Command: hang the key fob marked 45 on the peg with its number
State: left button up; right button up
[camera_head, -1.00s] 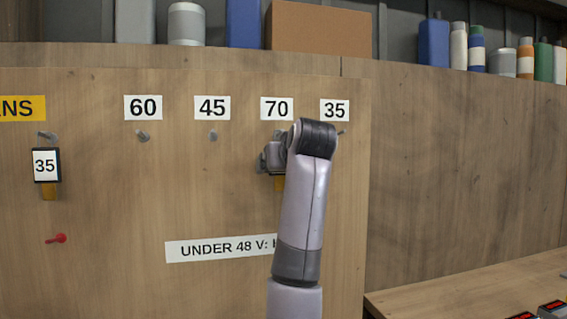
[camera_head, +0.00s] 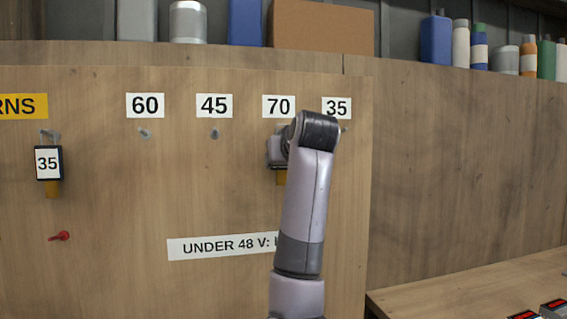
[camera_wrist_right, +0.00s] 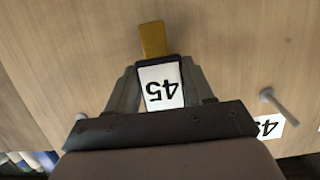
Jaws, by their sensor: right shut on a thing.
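The fob marked 45 (camera_wrist_right: 161,86) is between the fingers of my right gripper (camera_wrist_right: 160,82), which is shut on it. It appears upside down in the right wrist view, with its yellow end pointing away. In the head view my right gripper (camera_head: 277,152) is below the 70 label, largely behind my arm; the fob's yellow end (camera_head: 281,178) shows beneath it. The 45 peg (camera_head: 214,134) is bare, under its 45 label (camera_head: 214,105), to the gripper's left. It also shows in the right wrist view (camera_wrist_right: 280,105), right of the held fob. My left gripper is not in view.
A fob marked 35 (camera_head: 48,163) hangs at the far left. The 60 peg (camera_head: 145,134) is bare. A red pin (camera_head: 59,236) and a white sign (camera_head: 222,246) are lower on the board. My arm partly covers the 35 label (camera_head: 337,107).

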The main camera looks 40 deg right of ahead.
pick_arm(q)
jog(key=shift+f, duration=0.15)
pick_arm(e)
jog(key=shift+v, duration=2.45)
jog(key=shift+s+a+f, duration=0.1)
jog(key=shift+s+f, duration=0.05)
pick_arm(q)
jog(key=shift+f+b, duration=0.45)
jog(key=shift+b, duration=0.2)
pick_arm(e)
jog(key=s, duration=0.1)
jog(key=s+a, duration=0.2)
jog(key=s, duration=0.1)
jog(key=shift+s+a, duration=0.1)
jog(key=shift+a, duration=0.05)
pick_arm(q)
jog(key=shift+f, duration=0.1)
